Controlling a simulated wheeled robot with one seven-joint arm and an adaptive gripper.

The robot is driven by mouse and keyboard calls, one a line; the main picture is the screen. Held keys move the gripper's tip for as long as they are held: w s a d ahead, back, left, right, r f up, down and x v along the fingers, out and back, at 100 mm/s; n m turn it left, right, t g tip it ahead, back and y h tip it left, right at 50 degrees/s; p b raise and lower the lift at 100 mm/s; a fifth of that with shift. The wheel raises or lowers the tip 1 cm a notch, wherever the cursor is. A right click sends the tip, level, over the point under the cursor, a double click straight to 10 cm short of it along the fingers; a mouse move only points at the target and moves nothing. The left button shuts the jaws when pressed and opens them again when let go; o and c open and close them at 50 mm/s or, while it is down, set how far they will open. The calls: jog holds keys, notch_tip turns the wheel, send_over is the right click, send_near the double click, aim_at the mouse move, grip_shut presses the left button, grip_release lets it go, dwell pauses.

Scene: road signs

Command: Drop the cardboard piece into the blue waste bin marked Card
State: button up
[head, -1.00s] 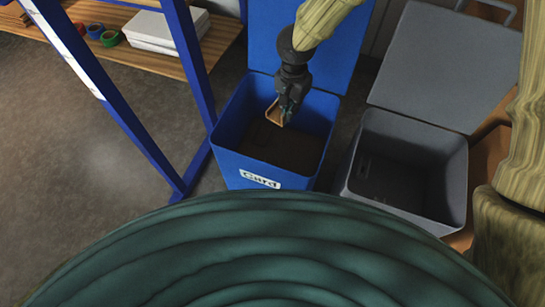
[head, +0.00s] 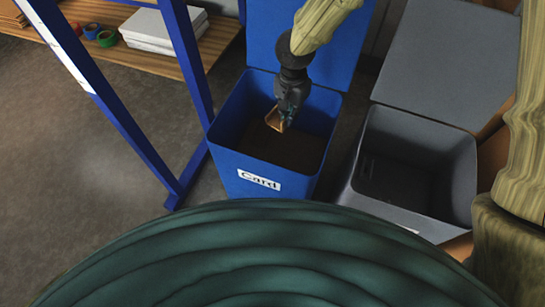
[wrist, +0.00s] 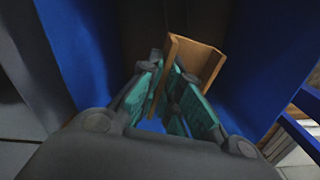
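The blue waste bin (head: 225,120) stands with its lid up at the back and a white "Card" label (head: 259,180) on its front. My gripper (head: 284,112) points down into the bin's mouth. The cardboard piece (head: 274,120) is a small brown folded bit at my fingertips, over the dark inside of the bin. In the wrist view the cardboard piece (wrist: 197,58) sits between the teal finger pads of my gripper (wrist: 172,92), with one flap between them. Blue bin walls show on both sides there.
A grey bin (head: 460,165) with its lid open stands right of the blue bin. A blue metal frame (head: 125,125) stands to the left. Behind it, a wooden shelf (head: 150,60) holds tape rolls and a white stack (head: 160,28). Grey floor is clear at left.

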jog(key=o, duration=0.4)
jog(key=shift+c, duration=0.2)
jog(key=shift+r, duration=0.15)
notch_tip(320, 180, up, 12)
dwell(0.5)
dwell(0.3)
